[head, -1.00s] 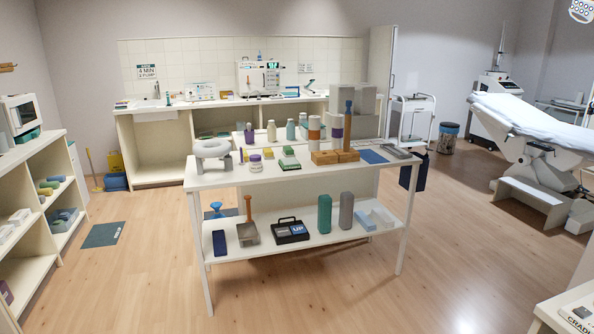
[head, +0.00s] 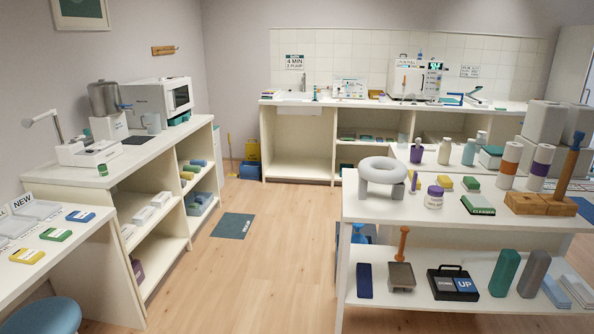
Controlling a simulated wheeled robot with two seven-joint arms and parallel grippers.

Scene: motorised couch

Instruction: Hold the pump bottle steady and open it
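Several bottles stand in a row behind the front table: a purple bottle (head: 416,152), a white bottle (head: 444,152) and a pale green bottle (head: 468,153). They are too small for me to tell which is the pump bottle or whether any has a pump head. A small blue-topped bottle (head: 420,56) stands on top of the machine on the back counter. Neither of my grippers is in view.
Shelving (head: 150,150) lines the left wall. A blue stool (head: 42,315) is at lower left. Open floor (head: 245,270) lies between.

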